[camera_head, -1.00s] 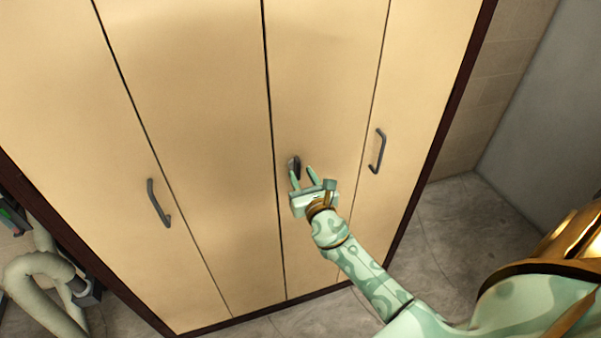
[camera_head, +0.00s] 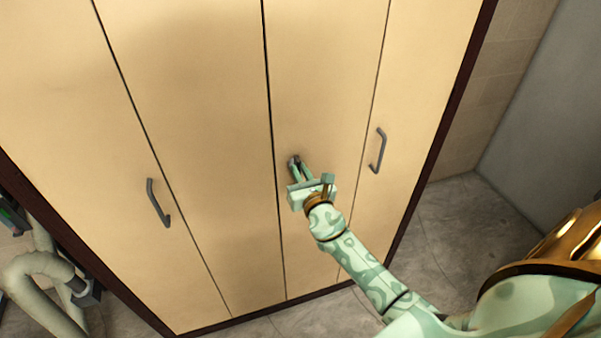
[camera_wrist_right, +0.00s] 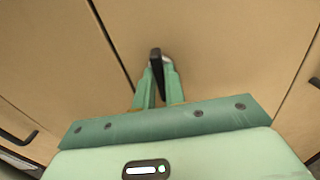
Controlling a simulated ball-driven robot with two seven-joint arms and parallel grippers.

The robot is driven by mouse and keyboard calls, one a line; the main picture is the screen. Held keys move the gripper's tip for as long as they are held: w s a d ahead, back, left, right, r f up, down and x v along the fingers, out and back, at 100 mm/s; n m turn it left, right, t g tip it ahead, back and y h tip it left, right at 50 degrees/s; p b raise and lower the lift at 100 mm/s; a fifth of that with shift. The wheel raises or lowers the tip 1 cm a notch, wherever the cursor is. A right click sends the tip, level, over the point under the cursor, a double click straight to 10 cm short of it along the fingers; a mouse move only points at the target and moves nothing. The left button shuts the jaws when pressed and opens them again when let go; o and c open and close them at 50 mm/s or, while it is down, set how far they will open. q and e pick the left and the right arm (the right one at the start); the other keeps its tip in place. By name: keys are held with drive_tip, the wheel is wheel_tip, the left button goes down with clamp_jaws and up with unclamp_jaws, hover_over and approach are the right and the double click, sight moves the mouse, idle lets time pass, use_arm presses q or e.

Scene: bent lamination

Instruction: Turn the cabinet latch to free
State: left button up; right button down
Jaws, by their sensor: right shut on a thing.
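The cabinet (camera_head: 200,120) has tall tan doors that look closed. Its small dark latch (camera_head: 294,160) sits on the door right of the middle seam. In the right wrist view the latch (camera_wrist_right: 156,60) shows as a dark, upright lever between my fingertips, with a grey part beside it. My right gripper (camera_head: 299,166) is shut on the latch; its green fingers (camera_wrist_right: 158,74) hide the lower part. I cannot tell how far the latch is turned. My left gripper is not in view.
Grey bar handles are on the left door (camera_head: 158,203) and right door (camera_head: 377,151). A dark frame edges the cabinet. A grey tiled floor (camera_head: 450,225) and a wall (camera_head: 545,110) lie to the right. A pale pipe (camera_head: 40,275) stands at lower left.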

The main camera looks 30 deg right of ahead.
drive_tip(key=m+b, duration=0.1)
drive_tip(key=m, duration=0.4)
drive_tip(key=shift+d+f+b, duration=0.15)
drive_tip(key=shift+b, duration=0.25)
drive_tip(key=shift+s+d+f+m+b, duration=0.1)
drive_tip(key=shift+m+b, duration=0.25)
drive_tip(key=shift+m, duration=2.7)
drive_tip(key=shift+d+f+m+b, duration=0.1)
drive_tip(key=shift+m+b, duration=0.2)
drive_tip(key=shift+m, duration=3.05)
drive_tip(key=c, duration=1.5)
unclamp_jaws()
drive_tip(key=shift+o, duration=0.2)
